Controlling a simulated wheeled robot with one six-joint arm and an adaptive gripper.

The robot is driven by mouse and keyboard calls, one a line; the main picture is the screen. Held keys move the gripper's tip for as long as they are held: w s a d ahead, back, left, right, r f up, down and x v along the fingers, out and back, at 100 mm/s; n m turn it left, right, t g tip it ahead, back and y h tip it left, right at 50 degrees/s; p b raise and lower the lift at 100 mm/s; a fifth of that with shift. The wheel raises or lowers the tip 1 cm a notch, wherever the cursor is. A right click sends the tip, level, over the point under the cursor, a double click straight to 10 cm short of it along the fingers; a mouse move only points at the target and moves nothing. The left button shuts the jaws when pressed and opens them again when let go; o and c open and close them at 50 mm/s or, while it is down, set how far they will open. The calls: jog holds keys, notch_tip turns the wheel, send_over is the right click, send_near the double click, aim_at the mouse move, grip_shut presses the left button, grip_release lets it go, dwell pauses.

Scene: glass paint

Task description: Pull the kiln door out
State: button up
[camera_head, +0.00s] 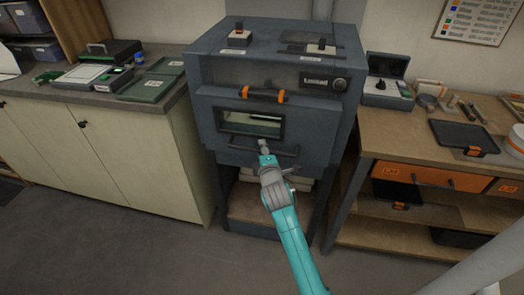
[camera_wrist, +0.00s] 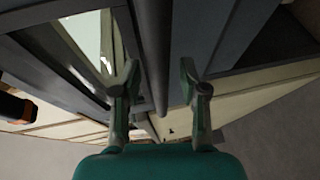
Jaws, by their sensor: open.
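The dark grey kiln (camera_head: 205,65) stands against the wall in the middle of the head view. Its door (camera_head: 212,105) has a small window (camera_head: 250,123) and looks closed. A dark bar handle (camera_head: 288,152) runs across the door below the window. My gripper (camera_head: 263,146) is at the middle of this bar. In the wrist view, the bar (camera_wrist: 155,35) passes between the two fingers of my open gripper (camera_wrist: 160,75). A gap shows on the right side of the bar; contact on the left is unclear. The window also shows in the wrist view (camera_wrist: 88,30).
An orange-and-black handle (camera_head: 263,95) sits above the window. A cream cabinet (camera_head: 120,150) is close on the left, and a wooden workbench (camera_head: 400,140) with an orange drawer (camera_head: 425,176) on the right. The floor (camera_head: 150,255) in front is clear.

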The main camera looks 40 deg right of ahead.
jog(key=shift+w+d, duration=0.1)
jog(key=shift+w, duration=0.05)
jog(key=shift+c, duration=0.2)
grip_shut()
